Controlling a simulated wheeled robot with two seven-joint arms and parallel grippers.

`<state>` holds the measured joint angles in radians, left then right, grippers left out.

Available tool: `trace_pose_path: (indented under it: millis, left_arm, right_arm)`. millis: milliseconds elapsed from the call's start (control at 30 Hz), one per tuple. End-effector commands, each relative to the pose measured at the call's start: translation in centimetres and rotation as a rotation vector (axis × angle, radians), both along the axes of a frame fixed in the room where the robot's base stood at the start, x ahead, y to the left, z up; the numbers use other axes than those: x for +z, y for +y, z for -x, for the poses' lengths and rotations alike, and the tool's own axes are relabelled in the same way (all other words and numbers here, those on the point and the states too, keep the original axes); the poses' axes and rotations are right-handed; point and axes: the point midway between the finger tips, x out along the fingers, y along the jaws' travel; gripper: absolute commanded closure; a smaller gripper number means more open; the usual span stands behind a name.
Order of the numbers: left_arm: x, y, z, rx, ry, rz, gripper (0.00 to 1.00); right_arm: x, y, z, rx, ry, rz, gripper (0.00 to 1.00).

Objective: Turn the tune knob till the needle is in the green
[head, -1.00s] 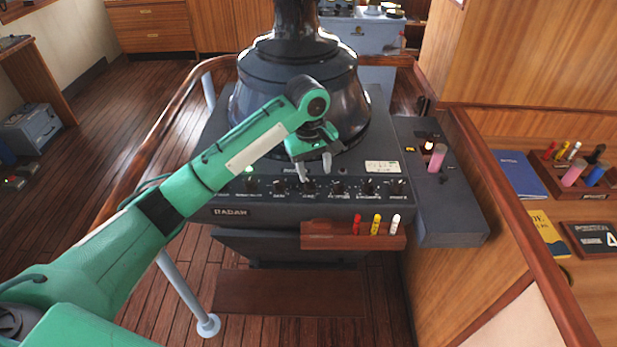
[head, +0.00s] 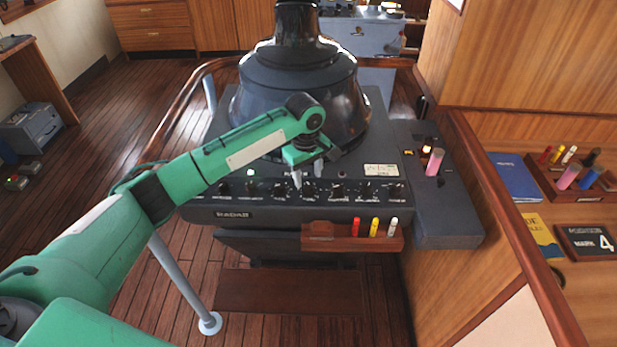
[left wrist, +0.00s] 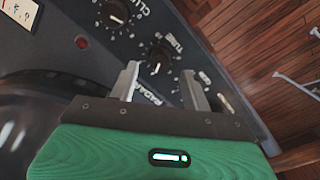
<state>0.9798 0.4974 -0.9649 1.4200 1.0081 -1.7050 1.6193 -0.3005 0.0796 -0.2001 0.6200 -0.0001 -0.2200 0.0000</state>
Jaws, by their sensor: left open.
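The tune knob (head: 308,189) is a small black knob in the row along the front of the grey radar console (head: 290,214). In the left wrist view the tune knob (left wrist: 160,57) shows a white pointer mark and a printed dial. My left gripper (head: 307,176) is open over this knob. Its two fingertips (left wrist: 160,70) stand on either side of the knob's near edge, and I cannot tell whether they touch it. A small pale panel (head: 381,170) sits at the console's right. Its markings are too small to read, and I cannot make out a needle or green band.
Other black knobs (head: 279,189) flank it closely. A red indicator (left wrist: 82,42) shows in the wrist view. The dark radar hood (head: 300,95) rises behind the gripper. A wooden holder (head: 320,241) with red, yellow and white markers hangs below. A wooden rail (head: 150,160) runs left.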

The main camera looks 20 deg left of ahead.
Motion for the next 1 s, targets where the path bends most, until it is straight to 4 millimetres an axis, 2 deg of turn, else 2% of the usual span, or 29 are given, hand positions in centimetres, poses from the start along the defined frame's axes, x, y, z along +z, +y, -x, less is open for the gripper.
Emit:
trace_pose_path:
  millis: [200,567,667,800,1000]
  left_arm:
    - [-2.5,-0.1,-0.1,0.000,0.001,0.000,0.52]
    - [-3.2,-0.1,-0.1,-0.001,0.000,0.001,0.52]
    - [-3.2,-0.1,-0.1,-0.001,-0.001,0.001,0.68]
    - [-3.2,-0.1,-0.1,-0.001,0.000,0.001,0.95]
    - [-3.1,-0.1,-0.1,-0.009,0.000,0.000,0.96]
  right_arm:
    - [0.8,0.0,0.0,0.000,0.000,0.000,0.64]
    - [0.8,0.0,-0.1,0.000,-0.001,0.000,0.64]
    - [0.8,0.0,-0.1,0.000,-0.001,0.000,0.64]
    - [0.8,0.0,-0.1,0.000,-0.001,0.000,0.64]
    - [1.0,0.0,-0.1,0.000,-0.001,0.000,0.64]
